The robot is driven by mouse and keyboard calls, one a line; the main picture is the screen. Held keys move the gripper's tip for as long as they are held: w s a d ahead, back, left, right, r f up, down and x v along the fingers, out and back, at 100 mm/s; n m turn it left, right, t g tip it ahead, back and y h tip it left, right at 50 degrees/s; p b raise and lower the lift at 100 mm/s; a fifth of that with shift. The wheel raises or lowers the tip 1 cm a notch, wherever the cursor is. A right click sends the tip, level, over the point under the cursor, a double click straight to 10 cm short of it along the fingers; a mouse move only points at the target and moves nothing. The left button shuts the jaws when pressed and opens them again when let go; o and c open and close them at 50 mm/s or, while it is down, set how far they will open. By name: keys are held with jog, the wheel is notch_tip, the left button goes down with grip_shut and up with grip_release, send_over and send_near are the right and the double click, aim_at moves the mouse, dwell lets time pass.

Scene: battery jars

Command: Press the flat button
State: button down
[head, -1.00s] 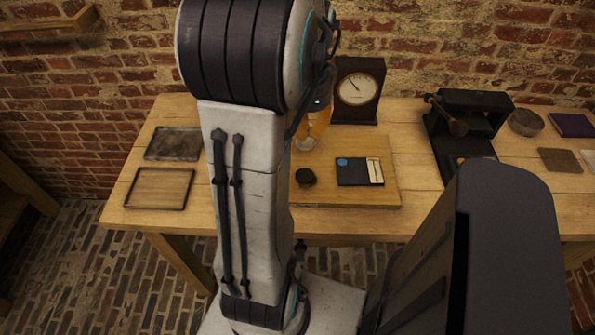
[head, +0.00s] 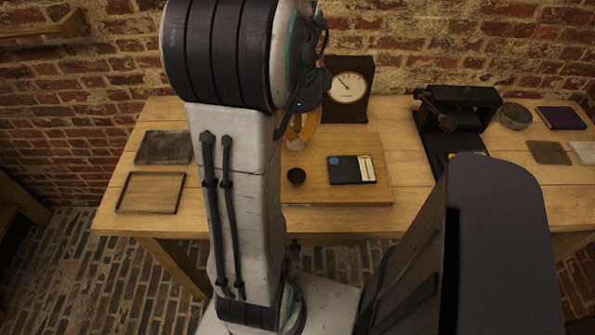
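A black flat panel (head: 365,171) lies on the raised wooden board in the middle of the table. It bears a flat blue disc (head: 335,162) at its left and a pale strip at its right. A dark round knob (head: 296,177) sits on the board to its left. My upright arm hides the board's left part. The dark end of my arm is partly seen behind the upper link, above the back of the board. An amber curved shape (head: 306,130) shows below it; I cannot tell whether it is a jar or a finger. My gripper's opening cannot be made out.
A dial clock (head: 348,88) stands behind the board. A black press-like device (head: 455,115) is at its right, with a round tin (head: 515,116) and a purple book (head: 562,118) beyond. A dark slab (head: 164,147) and a wooden tray (head: 150,193) lie at left.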

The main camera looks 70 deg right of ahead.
aim_at(297, 178)
notch_tip(297, 178, down, 14)
jog(key=shift+r+b, duration=0.1)
jog(key=shift+b, duration=0.6)
notch_tip(297, 178, down, 2)
jog(key=shift+b, duration=0.85)
jog(key=shift+a+f, duration=0.1)
jog(key=shift+f, duration=0.15)
jog(key=shift+a, duration=0.1)
